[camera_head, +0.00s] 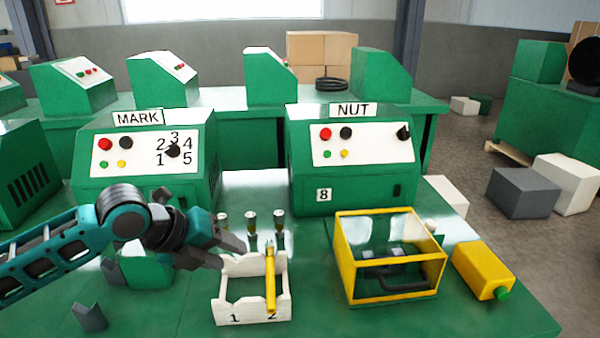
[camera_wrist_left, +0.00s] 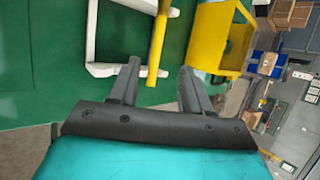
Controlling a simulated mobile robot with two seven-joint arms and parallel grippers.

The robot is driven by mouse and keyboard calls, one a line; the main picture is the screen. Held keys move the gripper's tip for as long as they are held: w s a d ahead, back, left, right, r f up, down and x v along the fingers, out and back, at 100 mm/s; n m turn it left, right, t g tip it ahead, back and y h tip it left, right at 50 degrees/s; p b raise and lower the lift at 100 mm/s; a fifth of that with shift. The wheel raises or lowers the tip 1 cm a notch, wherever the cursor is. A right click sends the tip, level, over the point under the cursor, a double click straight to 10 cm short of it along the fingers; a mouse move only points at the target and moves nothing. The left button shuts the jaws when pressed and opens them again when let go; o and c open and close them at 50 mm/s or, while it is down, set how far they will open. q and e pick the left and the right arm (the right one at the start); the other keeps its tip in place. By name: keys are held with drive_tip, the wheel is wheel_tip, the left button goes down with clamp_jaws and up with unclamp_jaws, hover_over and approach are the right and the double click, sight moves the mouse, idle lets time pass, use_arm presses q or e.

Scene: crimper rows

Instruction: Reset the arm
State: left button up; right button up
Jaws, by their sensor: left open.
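My left arm comes in from the left in the head view. Its gripper (camera_head: 234,252) is open and empty, at the left side of a white rack (camera_head: 222,300) marked 1 and 2. In the left wrist view the gripper's two fingers (camera_wrist_left: 158,88) are apart with nothing between them. A yellow rod (camera_head: 270,280) lies across the rack at slot 2; it also shows in the left wrist view (camera_wrist_left: 157,45). My right gripper does not show in either view.
Green machines labelled MARK (camera_head: 140,190) and NUT (camera_head: 350,185) stand at the back of the green table (camera_head: 170,315).

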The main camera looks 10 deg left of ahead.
use_arm(q)
drive_tip(key=s+d+f+n, duration=0.8)
drive_tip(key=s+f+n, duration=0.2)
drive_tip(key=s+n, duration=0.25)
drive_tip(key=s+a+f+n+g+y, duration=0.2)
drive_tip(key=s+a+n+y, duration=0.15)
drive_tip(key=s+n, duration=0.35)
drive_tip(key=s+a+f+n+g+y, duration=0.15)
drive_tip(key=s+a+n, duration=0.3)
drive_tip(key=n, duration=0.55)
drive_tip(key=w+d+f+t+h, duration=0.1)
drive_tip(key=w+d+f+t, duration=0.3)
drive_tip(key=w+f+t, duration=0.3)
drive_tip(key=shift+f+m+t+h, duration=0.4)
drive_tip(key=shift+f+m+t, duration=0.05)
drive_tip(key=shift+f, duration=1)
